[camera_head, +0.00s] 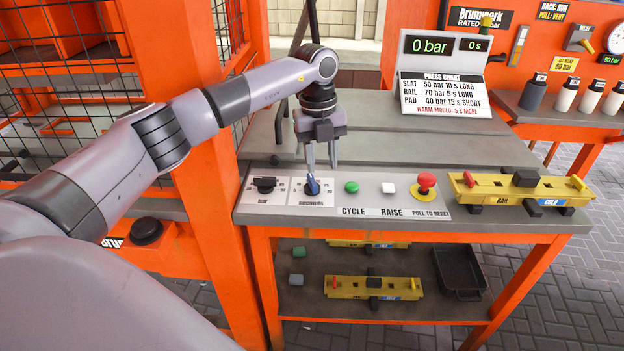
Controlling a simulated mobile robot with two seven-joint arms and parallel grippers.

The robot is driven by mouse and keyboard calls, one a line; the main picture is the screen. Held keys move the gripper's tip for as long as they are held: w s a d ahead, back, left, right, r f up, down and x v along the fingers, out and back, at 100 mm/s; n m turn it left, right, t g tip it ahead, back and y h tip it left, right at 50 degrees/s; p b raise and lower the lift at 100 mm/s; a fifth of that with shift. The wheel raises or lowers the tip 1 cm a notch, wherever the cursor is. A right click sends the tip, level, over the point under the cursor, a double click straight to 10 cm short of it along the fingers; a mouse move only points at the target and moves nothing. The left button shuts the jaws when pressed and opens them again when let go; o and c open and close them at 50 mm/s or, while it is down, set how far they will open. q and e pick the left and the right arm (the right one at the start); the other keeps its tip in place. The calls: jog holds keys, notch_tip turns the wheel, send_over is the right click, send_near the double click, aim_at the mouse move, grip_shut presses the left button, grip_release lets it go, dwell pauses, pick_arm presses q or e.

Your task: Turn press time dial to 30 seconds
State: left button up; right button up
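The press time dial (312,187) is a blue knob on a white plate marked "SECONDS" on the bench front. Its pointer setting is too small to read. My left gripper (322,169) points down just above and behind the dial, with a gap between its fingers. The left finger overlaps the dial's top in the picture; I cannot tell whether it touches. The display (474,45) reads 0 s on the right and 0 bar on the left. My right gripper is not in view.
A black dial (264,185) sits left of the time dial. A green cycle button (352,187), white raise button (389,188) and red reset button (426,183) sit to its right. A yellow mould (490,190) lies farther right. An orange post (212,200) stands left.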

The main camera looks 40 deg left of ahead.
aim_at(312, 179)
pick_arm(q)
jog(key=shift+a+r+n+y, duration=0.2)
jog(key=shift+a+r, duration=0.1)
jog(key=shift+a, duration=0.3)
jog(key=shift+a+r+n+y, duration=0.1)
jog(key=shift+a+r+y, duration=0.15)
jog(key=shift+a, duration=0.35)
notch_tip(312, 179, down, 7)
jog(key=shift+r, duration=0.1)
grip_shut()
